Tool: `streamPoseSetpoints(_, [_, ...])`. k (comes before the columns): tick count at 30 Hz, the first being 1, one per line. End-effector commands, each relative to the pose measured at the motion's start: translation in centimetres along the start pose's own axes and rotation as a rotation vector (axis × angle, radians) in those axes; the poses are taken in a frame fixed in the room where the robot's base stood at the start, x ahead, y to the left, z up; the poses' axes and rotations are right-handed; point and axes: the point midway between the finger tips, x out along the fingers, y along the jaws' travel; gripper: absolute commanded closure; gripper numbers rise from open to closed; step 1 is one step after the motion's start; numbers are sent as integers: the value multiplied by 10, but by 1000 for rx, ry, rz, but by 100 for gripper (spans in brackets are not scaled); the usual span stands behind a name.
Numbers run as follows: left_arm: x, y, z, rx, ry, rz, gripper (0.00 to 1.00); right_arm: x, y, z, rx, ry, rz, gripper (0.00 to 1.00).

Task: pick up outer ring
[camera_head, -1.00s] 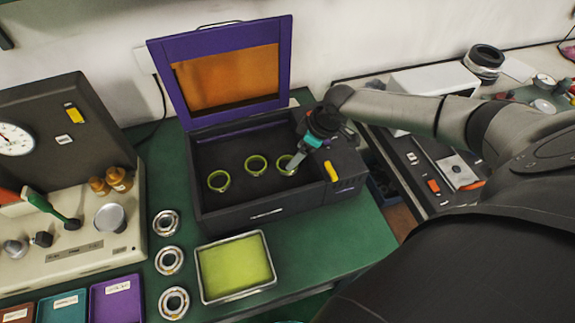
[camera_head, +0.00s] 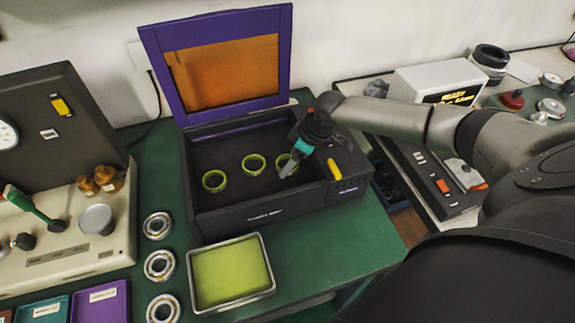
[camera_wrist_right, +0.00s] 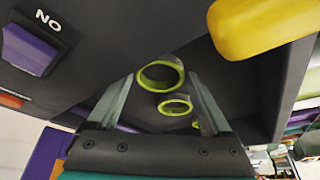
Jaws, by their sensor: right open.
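Three yellow-green outer rings lie in a row on the dark floor of the open black box (camera_head: 262,214): a left ring (camera_head: 205,182), a middle ring (camera_head: 254,174) and a right ring (camera_head: 278,163). My right gripper (camera_head: 286,172) reaches into the box at the right ring and partly hides it. In the right wrist view, my right gripper (camera_wrist_right: 160,77) is open, with the nearest ring (camera_wrist_right: 160,90) showing between its fingertips. I cannot tell whether either finger touches it. The other rings show beyond. My left gripper is not in view.
The box's purple-framed lid (camera_head: 160,75) stands open at the back. The box's right housing has a yellow part (camera_head: 334,169) close to my gripper. In front are a metal tray with a yellow-green pad (camera_head: 230,272) and several bearings (camera_head: 158,226). Green table is clear at front right.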

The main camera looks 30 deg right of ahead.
Motion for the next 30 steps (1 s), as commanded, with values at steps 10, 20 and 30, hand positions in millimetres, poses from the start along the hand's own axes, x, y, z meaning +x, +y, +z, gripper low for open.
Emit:
streamPoseSetpoints(10, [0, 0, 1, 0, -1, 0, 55, 0, 0, 0, 0, 0, 0, 53])
streamPoseSetpoints(20, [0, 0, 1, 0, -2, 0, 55, 0, 0, 0, 0, 0, 0, 84])
streamPoseSetpoints(30, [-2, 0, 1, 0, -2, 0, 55, -8, 0, -3, 0, 0, 0, 84])
